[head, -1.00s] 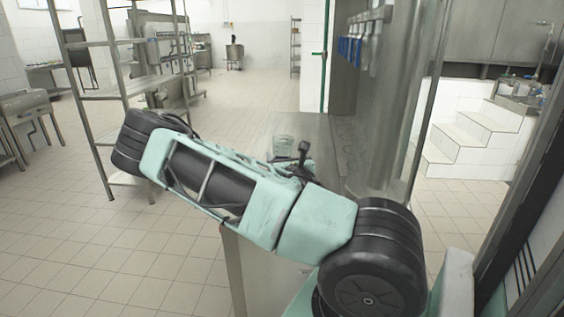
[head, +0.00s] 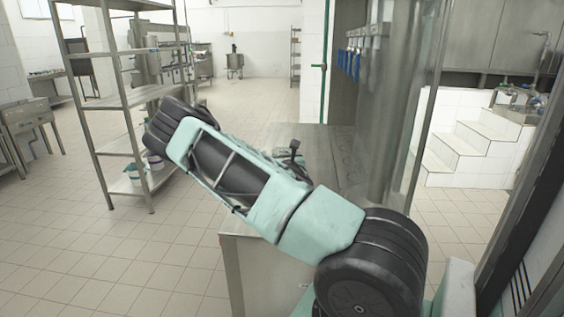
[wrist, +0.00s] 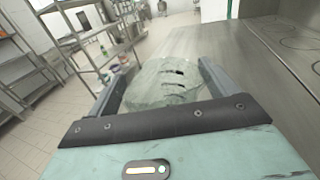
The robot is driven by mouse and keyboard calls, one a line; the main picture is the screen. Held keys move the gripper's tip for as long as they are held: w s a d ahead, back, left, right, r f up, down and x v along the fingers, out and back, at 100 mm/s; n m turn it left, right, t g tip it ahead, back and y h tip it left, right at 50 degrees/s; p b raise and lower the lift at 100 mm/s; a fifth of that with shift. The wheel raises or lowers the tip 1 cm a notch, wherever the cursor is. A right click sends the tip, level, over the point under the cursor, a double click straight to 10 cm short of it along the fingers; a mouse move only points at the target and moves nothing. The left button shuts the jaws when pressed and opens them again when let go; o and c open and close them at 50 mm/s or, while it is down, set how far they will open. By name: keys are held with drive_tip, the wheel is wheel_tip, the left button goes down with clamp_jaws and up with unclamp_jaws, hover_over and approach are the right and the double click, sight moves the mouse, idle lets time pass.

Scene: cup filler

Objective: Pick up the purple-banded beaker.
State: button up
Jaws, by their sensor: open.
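A clear glass beaker (wrist: 165,83) with dark marks on its side shows in the wrist view, between the two fingers of my gripper (wrist: 163,72). No purple band can be made out on it. The fingers are open, one on each side of the glass; I cannot tell whether either touches it. In the head view my arm hides the beaker, and the gripper's fingers cannot be made out there.
The steel counter (head: 315,138) lies under and beyond my arm, with bare surface to the right in the wrist view. A clear upright panel (head: 396,120) borders its right side. A metal shelf rack (head: 122,100) stands left, with small buckets (head: 136,174) low on it.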

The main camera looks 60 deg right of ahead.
drive_tip(key=c, duration=1.1)
